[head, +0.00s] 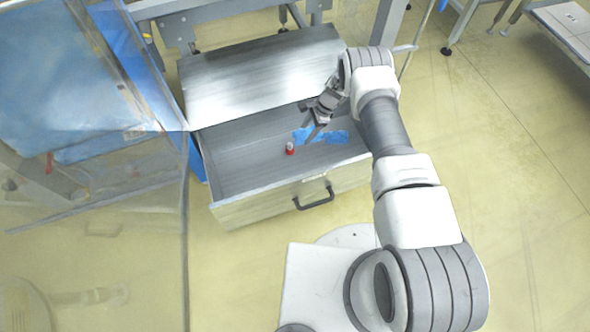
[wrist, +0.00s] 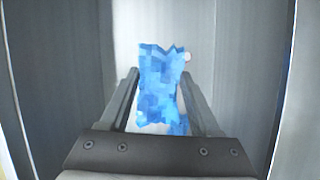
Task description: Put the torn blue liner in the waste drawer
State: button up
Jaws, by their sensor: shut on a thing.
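The torn blue liner (wrist: 160,85) is a crumpled blue piece with a jagged edge. In the wrist view it sits between the two fingers of my gripper (wrist: 160,95), which is shut on it. The head view shows my gripper (head: 316,128) reaching down into the open waste drawer (head: 240,165). Blue liner material (head: 325,136) shows there beside the fingertips, within the drawer's outline. The drawer is grey metal with a black front handle (head: 315,200). I cannot tell whether the liner touches the drawer floor.
A small red object (head: 290,148) is in the drawer, left of the blue liner. A clear panel (head: 110,150) stands at the left, with blue material behind it. The drawer walls rise on both sides of my gripper. Floor is open at the right.

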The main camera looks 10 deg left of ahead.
notch_tip(320, 180, down, 8)
jog(key=w+a+r+m+t+b, duration=0.1)
jog(key=w+a+m+b, duration=0.1)
jog(key=a+m+b, duration=0.15)
send_over(288, 176)
jog(key=s, duration=0.2)
jog(key=f, duration=0.7)
jog(key=shift+w+d+f, duration=0.1)
jog(key=shift+d+f, duration=0.1)
jog(key=shift+f, duration=0.1)
notch_tip(288, 176, down, 4)
jog(key=b, duration=0.2)
jog(key=shift+b, duration=0.3)
jog(key=o, duration=1.3)
jog(key=p+v, duration=0.2)
jog(key=v, duration=0.4)
jog(key=p+v, duration=0.3)
jog(key=v, duration=0.3)
jog(key=shift+s+r, duration=0.1)
jog(key=shift+s, duration=0.1)
